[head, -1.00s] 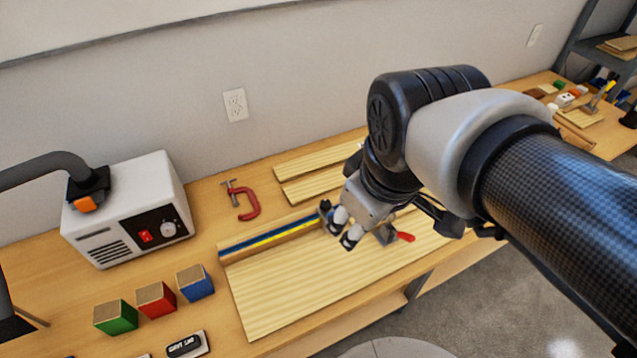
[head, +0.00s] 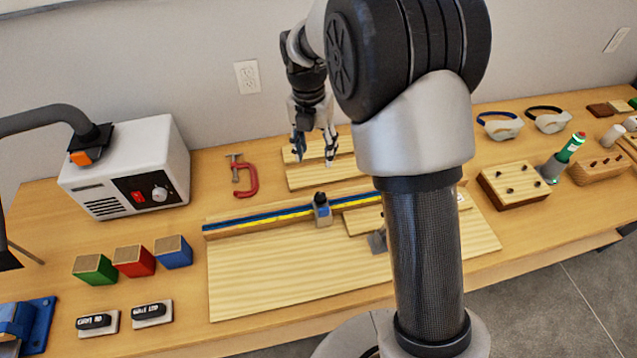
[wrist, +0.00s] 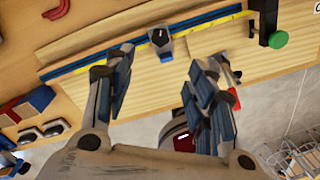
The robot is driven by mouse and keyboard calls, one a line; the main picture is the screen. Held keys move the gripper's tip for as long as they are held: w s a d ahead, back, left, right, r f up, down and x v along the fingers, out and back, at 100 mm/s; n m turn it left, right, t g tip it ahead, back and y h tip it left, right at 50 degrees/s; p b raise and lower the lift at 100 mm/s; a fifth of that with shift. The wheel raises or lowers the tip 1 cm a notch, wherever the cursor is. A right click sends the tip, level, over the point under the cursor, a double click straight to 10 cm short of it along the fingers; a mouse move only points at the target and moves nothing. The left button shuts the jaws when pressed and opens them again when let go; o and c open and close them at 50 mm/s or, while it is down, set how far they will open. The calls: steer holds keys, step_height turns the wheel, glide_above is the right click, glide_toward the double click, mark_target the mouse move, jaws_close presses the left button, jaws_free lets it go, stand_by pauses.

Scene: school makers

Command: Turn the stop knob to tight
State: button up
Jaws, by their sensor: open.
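The stop (head: 322,212) is a small grey and blue block on the fence rail (head: 260,218), which has blue and yellow strips. Its dark knob also shows in the wrist view (wrist: 160,38), with a pale pointer mark; I cannot read any labels. My gripper (head: 315,150) hangs in the air, seen against the pale boards behind the rail in the head view. In the wrist view my gripper (wrist: 163,72) has its fingers wide apart, with nothing between them, and the stop shows beyond the gap. The gripper is apart from the knob.
A red clamp (head: 250,180) lies behind the rail, left of my gripper. A white machine (head: 135,165) and coloured blocks (head: 135,262) stand at the left. A green-faced black piece (wrist: 277,40) is at the rail's right in the wrist view. Goggles (head: 500,127) lie at the right.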

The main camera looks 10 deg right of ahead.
mark_target(320, 196)
steer(key=f+b, duration=0.1)
steer(key=f, duration=0.4)
steer(key=f+b, duration=0.2)
steer(key=f, duration=0.4)
steer(key=d+f+b, duration=0.1)
steer(key=f+b, duration=0.1)
steer(key=f, duration=0.3)
steer(key=shift+s+f, duration=0.3)
steer(key=shift+s, duration=0.1)
steer(key=c, duration=1.1)
